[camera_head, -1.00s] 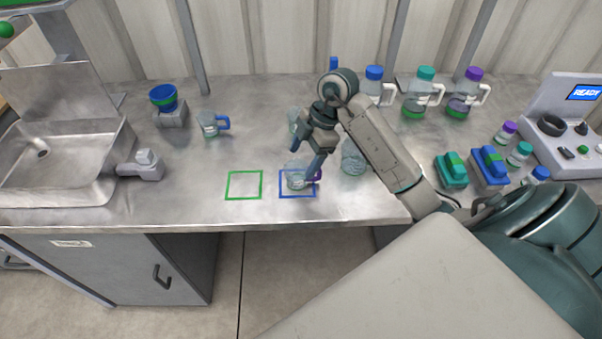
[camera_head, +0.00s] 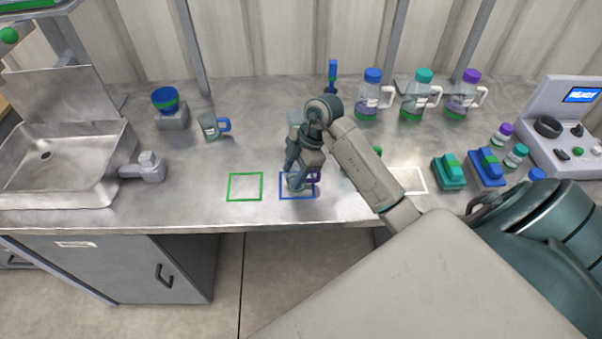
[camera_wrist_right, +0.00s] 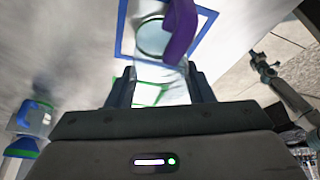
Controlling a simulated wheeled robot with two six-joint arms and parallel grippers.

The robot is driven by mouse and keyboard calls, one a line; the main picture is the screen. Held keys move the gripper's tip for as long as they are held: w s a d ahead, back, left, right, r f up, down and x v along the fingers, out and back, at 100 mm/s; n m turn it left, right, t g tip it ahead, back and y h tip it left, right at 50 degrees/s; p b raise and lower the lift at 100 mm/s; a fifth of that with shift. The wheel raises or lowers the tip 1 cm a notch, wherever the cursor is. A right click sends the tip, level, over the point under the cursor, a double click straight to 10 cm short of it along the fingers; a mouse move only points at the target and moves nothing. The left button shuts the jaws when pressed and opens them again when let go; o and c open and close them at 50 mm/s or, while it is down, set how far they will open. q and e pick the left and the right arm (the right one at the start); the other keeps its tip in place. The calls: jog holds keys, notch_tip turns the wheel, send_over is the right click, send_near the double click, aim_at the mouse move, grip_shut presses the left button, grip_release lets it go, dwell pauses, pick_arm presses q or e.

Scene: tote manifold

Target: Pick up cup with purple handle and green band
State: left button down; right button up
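The clear cup with the purple handle (camera_head: 314,177) stands inside the blue square outline (camera_head: 298,197) near the table's front edge. My right gripper (camera_head: 296,178) is down over it and hides most of the cup in the head view. In the right wrist view the cup (camera_wrist_right: 153,40) reaches between the spread fingers of the gripper (camera_wrist_right: 161,84), with its purple handle at the upper right. Green lines show through the clear cup; I cannot tell if they are its band. Whether the fingers touch the cup is unclear. My left gripper is out of view.
A blue-handled cup (camera_head: 211,127) stands left of my arm. The green square outline (camera_head: 245,187) is empty. Lidded jugs (camera_head: 413,98) stand at the back. Green (camera_head: 450,172) and blue (camera_head: 489,168) blocks and small bottles are at right. A sink (camera_head: 70,165) is at left.

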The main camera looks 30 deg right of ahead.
jog(key=shift+r, duration=0.15)
jog(key=shift+r, duration=0.25)
notch_tip(320, 180, up, 2)
jog(key=shift+r+b, duration=0.2)
jog(key=shift+b, duration=0.65)
jog(key=s+d+r+b, duration=0.1)
jog(key=s+d+r, duration=0.1)
jog(key=s+d, duration=0.7)
jog(key=shift+s+d, duration=0.2)
jog(key=shift+s, duration=1.7)
